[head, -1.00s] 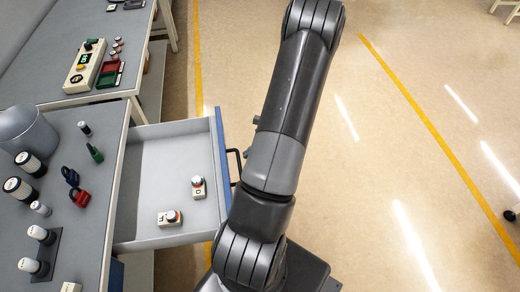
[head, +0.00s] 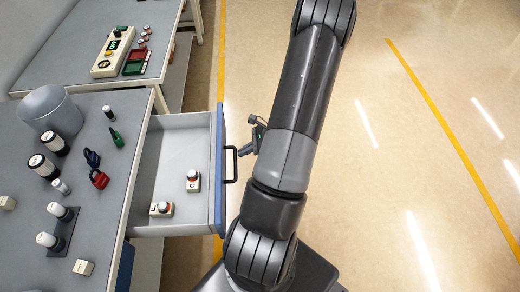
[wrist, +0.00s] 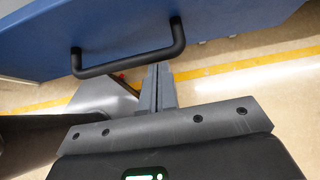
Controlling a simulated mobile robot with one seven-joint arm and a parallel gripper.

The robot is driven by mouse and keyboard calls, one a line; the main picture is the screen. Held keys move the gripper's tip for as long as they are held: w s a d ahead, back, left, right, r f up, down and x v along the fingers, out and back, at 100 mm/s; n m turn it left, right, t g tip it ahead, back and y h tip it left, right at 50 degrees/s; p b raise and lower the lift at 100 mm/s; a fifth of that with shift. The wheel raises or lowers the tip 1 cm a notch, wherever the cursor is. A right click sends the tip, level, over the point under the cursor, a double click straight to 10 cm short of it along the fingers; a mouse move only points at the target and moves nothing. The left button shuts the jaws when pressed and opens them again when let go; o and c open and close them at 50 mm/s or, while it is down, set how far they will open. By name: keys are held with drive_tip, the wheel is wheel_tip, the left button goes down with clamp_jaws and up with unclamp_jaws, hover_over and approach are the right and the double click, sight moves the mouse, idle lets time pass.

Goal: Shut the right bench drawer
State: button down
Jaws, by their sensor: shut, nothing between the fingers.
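The bench drawer (head: 178,150) stands pulled out from the right side of the near bench. Its blue front (head: 219,168) carries a black bar handle (head: 231,164). My gripper (head: 247,150) is just right of the handle, partly hidden by my arm. In the wrist view my gripper (wrist: 158,72) is shut and empty, its fingers pointing at the blue front (wrist: 210,25), with the handle (wrist: 130,62) close to the fingertips.
A second bench (head: 75,70) with a control box (head: 113,52) stands behind. The floor (head: 420,180) to the right is clear.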

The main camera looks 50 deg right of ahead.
hover_over(167, 166)
drive_tip(key=shift+s, duration=0.15)
drive_tip(key=shift+w+a, duration=0.25)
drive_tip(key=shift+w, duration=0.05)
drive_tip(key=shift+a+r, duration=0.15)
drive_tip(key=shift+s+d, duration=0.25)
drive_tip(key=shift+d, duration=0.15)
drive_tip(key=shift+s+d+f, duration=0.25)
drive_tip(key=shift+s+d, duration=0.3)
drive_tip(key=shift+d, duration=0.1)
drive_tip(key=shift+s+d+f, duration=0.25)
drive_tip(key=shift+s+d, duration=0.25)
drive_tip(key=shift+d, duration=0.1)
drive_tip(key=v, duration=1)
drive_tip(key=shift+s+d, duration=0.25)
